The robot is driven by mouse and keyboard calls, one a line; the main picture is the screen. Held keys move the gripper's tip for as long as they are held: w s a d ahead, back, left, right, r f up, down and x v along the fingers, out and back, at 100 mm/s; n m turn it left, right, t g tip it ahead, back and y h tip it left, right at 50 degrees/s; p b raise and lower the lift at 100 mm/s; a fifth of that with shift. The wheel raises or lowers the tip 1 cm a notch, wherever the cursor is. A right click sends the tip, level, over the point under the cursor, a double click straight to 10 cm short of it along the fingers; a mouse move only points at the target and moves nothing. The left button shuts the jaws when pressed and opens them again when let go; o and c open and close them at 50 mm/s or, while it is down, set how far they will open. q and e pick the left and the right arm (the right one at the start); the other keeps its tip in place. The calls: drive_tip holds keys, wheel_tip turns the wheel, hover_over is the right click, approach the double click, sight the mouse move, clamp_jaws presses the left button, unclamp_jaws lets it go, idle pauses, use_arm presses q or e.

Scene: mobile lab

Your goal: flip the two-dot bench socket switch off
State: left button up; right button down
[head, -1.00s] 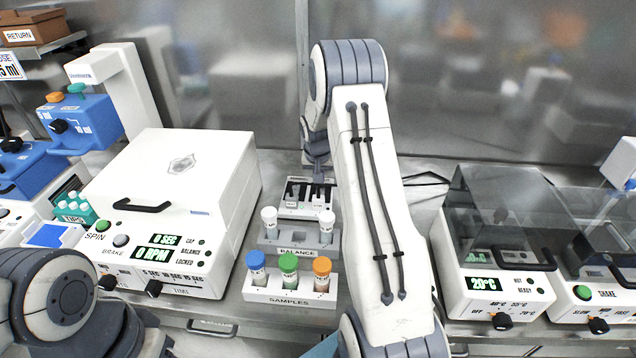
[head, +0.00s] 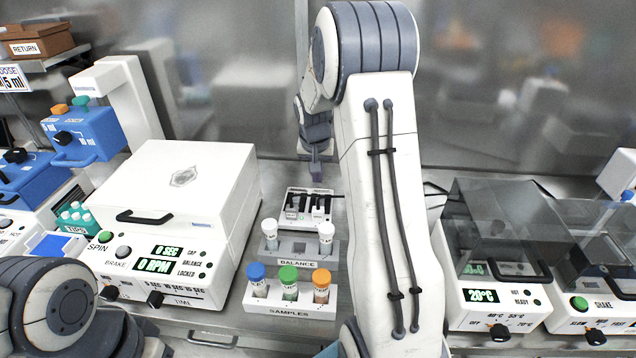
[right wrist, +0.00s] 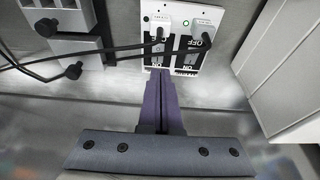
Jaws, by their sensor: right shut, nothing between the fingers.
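The bench socket (head: 305,216) is a small white block behind the balance rack, with black plugs or switches on top and a small green light at its left. In the right wrist view the socket panel (right wrist: 182,10) shows two black rockers marked OFF and ON, with plugs and black cables above them. My right gripper (head: 316,179) is shut and empty, just behind and above the socket. In the right wrist view its fingertips (right wrist: 160,73) are at the panel's lower edge, near the left rocker; contact cannot be told. My left gripper is out of view.
A white centrifuge (head: 180,180) stands left of the socket. The balance rack (head: 300,264) and samples rack (head: 290,309) with capped tubes stand in front. A heater-like box with a clear lid (head: 490,225) is at the right. Black cables (right wrist: 110,52) cross by the socket.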

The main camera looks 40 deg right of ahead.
drive_tip(key=shift+s+a+r, duration=0.2)
drive_tip(key=shift+r, duration=0.25)
drive_tip(key=shift+s+a+r, duration=0.15)
drive_tip(key=shift+s+r, duration=0.05)
drive_tip(key=shift+r, duration=0.2)
drive_tip(key=s+a+r+n+y, duration=0.15)
drive_tip(key=s+a+n, duration=0.25)
drive_tip(key=a, duration=0.7)
drive_tip(key=s+a+r+n, duration=0.25)
drive_tip(key=s+a, duration=0.25)
drive_tip(key=a, duration=0.7)
drive_tip(key=s+a+n+g, duration=0.1)
drive_tip(key=s+a+n, duration=0.3)
drive_tip(key=s, duration=0.6)
drive_tip(key=s+a+n+g+y, duration=0.1)
drive_tip(key=s+a+n, duration=0.4)
drive_tip(key=s, duration=0.5)
drive_tip(key=shift+s+a+f, duration=0.2)
drive_tip(key=shift+a+f, duration=0.2)
drive_tip(key=shift+a, duration=0.25)
drive_tip(key=shift+d+y, duration=0.1)
drive_tip(key=shift+y, duration=0.15)
